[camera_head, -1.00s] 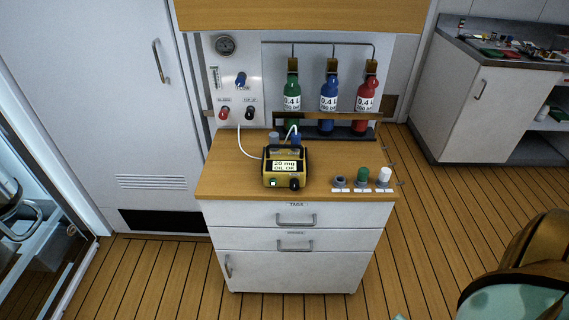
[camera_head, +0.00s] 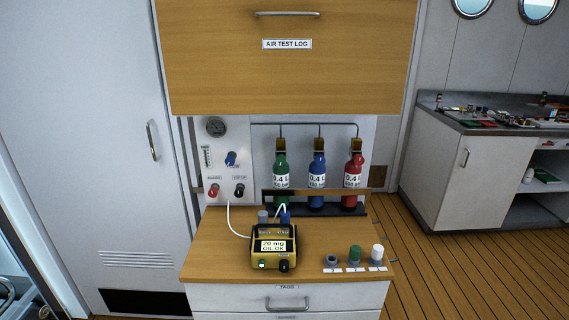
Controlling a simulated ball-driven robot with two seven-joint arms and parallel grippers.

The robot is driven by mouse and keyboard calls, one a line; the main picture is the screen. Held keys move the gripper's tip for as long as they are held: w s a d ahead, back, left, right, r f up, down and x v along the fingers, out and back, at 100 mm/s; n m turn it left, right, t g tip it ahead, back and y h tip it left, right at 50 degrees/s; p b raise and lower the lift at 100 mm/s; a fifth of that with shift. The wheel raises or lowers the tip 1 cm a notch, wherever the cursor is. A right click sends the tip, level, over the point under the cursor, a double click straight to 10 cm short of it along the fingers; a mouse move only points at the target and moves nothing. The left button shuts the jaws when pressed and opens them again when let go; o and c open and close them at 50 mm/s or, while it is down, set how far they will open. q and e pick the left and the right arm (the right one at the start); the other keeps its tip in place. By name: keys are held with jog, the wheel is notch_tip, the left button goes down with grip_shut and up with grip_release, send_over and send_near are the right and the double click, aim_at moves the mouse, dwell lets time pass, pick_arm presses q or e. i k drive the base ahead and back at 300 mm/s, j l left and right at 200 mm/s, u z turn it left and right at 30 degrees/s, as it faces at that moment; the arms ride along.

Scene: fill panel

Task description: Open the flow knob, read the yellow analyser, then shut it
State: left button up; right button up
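The yellow analyser (camera_head: 274,250) sits on the wooden top of the small cabinet. Its screen (camera_head: 273,246) appears to read "20 mg OIL OK", and a green light shows at its lower left. A white hose runs from it up to the white panel (camera_head: 226,171). The panel carries a blue knob (camera_head: 231,158), a red knob (camera_head: 213,190) and a black knob (camera_head: 239,190). Their labels are too small to read surely, so I cannot tell which is the flow knob. Neither of my grippers is in view.
Green (camera_head: 281,172), blue (camera_head: 317,171) and red (camera_head: 353,171) bottles stand in a rack behind the cabinet top (camera_head: 215,260). Three small pieces stand at its right front. A wooden locker marked "AIR TEST LOG" (camera_head: 287,70) overhangs the panel. A cluttered counter (camera_head: 470,124) stands at right.

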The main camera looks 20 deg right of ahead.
aim_at(230, 159)
jog(key=i+j+z, duration=0.15)
jog(key=z, duration=0.3)
jog(key=i+j+z, duration=0.1)
jog(key=j+z, duration=0.2)
jog(key=z, duration=0.15)
jog(key=j+z, duration=0.25)
jog(key=z, duration=0.2)
jog(key=j+z, duration=0.3)
jog(key=z, duration=0.15)
jog(key=i, duration=0.05)
